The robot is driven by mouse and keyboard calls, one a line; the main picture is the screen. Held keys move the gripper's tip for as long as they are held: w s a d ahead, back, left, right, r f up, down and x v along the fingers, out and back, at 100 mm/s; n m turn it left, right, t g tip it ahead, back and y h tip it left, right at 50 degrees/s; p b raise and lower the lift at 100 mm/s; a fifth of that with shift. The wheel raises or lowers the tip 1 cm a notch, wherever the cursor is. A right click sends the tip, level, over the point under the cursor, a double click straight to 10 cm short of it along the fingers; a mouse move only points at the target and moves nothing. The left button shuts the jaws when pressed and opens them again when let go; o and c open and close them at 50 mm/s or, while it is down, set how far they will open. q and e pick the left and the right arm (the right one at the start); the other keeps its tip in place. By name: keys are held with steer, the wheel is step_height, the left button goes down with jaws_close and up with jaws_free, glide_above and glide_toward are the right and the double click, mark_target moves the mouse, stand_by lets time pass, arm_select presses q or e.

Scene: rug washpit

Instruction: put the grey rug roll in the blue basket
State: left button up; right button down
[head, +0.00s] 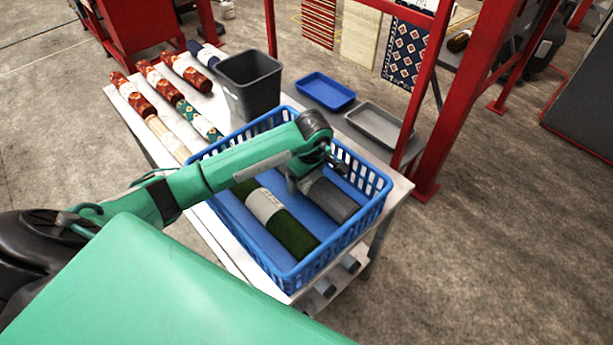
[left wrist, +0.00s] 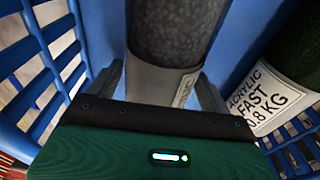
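The grey rug roll (head: 331,199) lies inside the blue basket (head: 318,265), on the right side of its floor; I cannot tell if it bears fully on the floor. My right gripper is not in view.
A green roll with a white label (head: 267,207) lies beside the grey one in the basket. Several patterned rolls (head: 161,85) lie at the table's back left. A dark bin (head: 250,84), blue tray (head: 325,91) and grey tray (head: 379,126) stand behind. A red post (head: 421,85) rises near the table's right.

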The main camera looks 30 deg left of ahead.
arm_select(q)
steer(key=shift+r, duration=0.1)
steer(key=shift+r, duration=0.3)
steer(key=r, duration=0.3)
steer(key=r+b, duration=0.1)
steer(key=r, duration=0.2)
steer(key=d+r, duration=0.1)
steer(key=r, duration=0.3)
steer(key=shift+s+d+r, duration=0.1)
steer(key=shift+s, duration=0.05)
steer(key=shift+d+r, duration=0.1)
steer(key=shift+r, duration=0.45)
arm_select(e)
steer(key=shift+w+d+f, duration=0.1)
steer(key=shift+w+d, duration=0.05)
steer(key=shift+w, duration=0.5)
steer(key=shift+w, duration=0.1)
